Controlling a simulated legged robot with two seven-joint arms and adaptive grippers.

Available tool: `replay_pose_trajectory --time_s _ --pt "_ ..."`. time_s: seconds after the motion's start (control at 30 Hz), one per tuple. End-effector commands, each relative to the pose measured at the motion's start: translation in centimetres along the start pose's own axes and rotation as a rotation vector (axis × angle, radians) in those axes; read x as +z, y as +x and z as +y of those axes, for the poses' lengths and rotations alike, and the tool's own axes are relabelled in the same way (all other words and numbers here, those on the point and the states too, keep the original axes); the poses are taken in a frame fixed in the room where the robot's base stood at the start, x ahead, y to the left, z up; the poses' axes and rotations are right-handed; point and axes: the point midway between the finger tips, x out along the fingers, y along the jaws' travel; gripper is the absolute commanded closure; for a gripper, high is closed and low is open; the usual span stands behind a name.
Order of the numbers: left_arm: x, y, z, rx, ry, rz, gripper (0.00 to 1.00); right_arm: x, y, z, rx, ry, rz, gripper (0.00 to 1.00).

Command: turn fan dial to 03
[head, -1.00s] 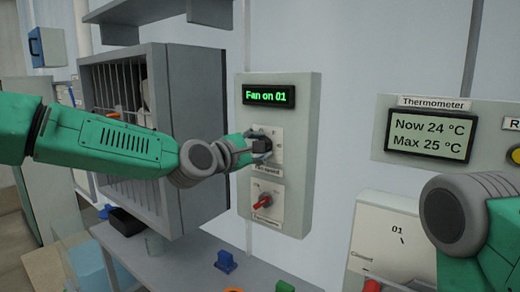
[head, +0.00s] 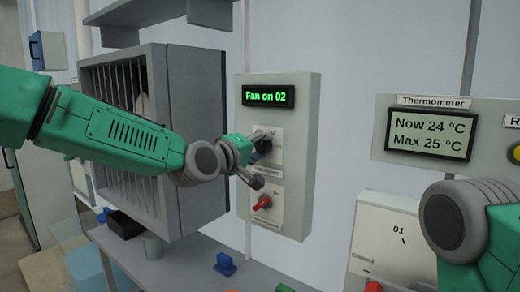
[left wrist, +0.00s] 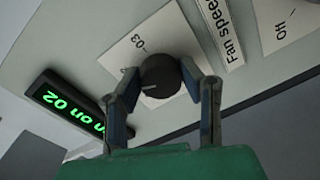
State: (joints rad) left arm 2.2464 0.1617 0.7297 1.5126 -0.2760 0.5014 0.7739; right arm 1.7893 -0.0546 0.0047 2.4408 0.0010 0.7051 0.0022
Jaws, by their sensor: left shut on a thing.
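The black round fan dial (left wrist: 160,77) sits on a white plate marked "03" and "Fan speed" in the left wrist view. In the head view the dial (head: 265,145) is partly hidden by my left gripper (head: 258,158). My left gripper (left wrist: 160,72) is shut on the dial, one finger on either side, its jaws tilted. A light mark on the dial points toward the lower left in the wrist view. The green display (head: 268,96) above reads "Fan on 02". My right arm shows at the lower right, but its gripper is out of view.
A red switch (head: 262,202) sits just below the dial on the same panel. A barred grey cabinet (head: 187,110) stands close on the left. The thermometer panel (head: 430,135) is at the right. Small items lie on the shelf below, including a blue one (head: 225,264).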

Motion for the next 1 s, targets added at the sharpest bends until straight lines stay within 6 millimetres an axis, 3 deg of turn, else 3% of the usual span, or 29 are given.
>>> replay_pose_trajectory --time_s 1.0 --pt "0.0 0.1 -0.6 -0.003 0.942 0.044 0.95 0.1 1.8 0.0 0.000 0.000 0.000 0.60"
